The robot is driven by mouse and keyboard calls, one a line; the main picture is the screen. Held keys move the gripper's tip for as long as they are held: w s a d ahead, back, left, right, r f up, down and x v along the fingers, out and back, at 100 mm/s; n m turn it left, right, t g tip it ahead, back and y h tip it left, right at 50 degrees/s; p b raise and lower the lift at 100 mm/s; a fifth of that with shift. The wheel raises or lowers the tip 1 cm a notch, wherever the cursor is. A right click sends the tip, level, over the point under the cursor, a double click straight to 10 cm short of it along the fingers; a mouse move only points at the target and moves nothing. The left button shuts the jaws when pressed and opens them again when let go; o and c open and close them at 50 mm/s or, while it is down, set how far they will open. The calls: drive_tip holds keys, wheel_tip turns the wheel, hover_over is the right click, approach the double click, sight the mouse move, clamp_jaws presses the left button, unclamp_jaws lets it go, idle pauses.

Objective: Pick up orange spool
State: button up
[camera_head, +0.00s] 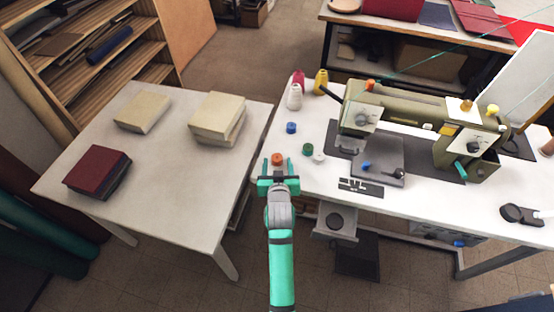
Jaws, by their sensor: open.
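The orange spool (277,159) stands near the left front edge of the white sewing table (440,202). My gripper (278,175) is open, with its two teal fingers pointing toward the spool. The spool shows just beyond the fingertips, roughly centred between them. I cannot tell from this view how high the fingers are above the table. The lower part of the spool is partly hidden by the gripper.
Close by are a blue spool (291,128), a green spool (308,149) and a white spool (319,157). Thread cones (294,96) stand behind. A sewing machine (420,120) is to the right. A separate table with books (217,118) is at left.

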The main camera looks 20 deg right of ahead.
sight(277, 159)
drive_tip(key=shift+x, duration=1.25)
drive_tip(key=c, duration=1.1)
drive_tip(key=shift+r, duration=0.1)
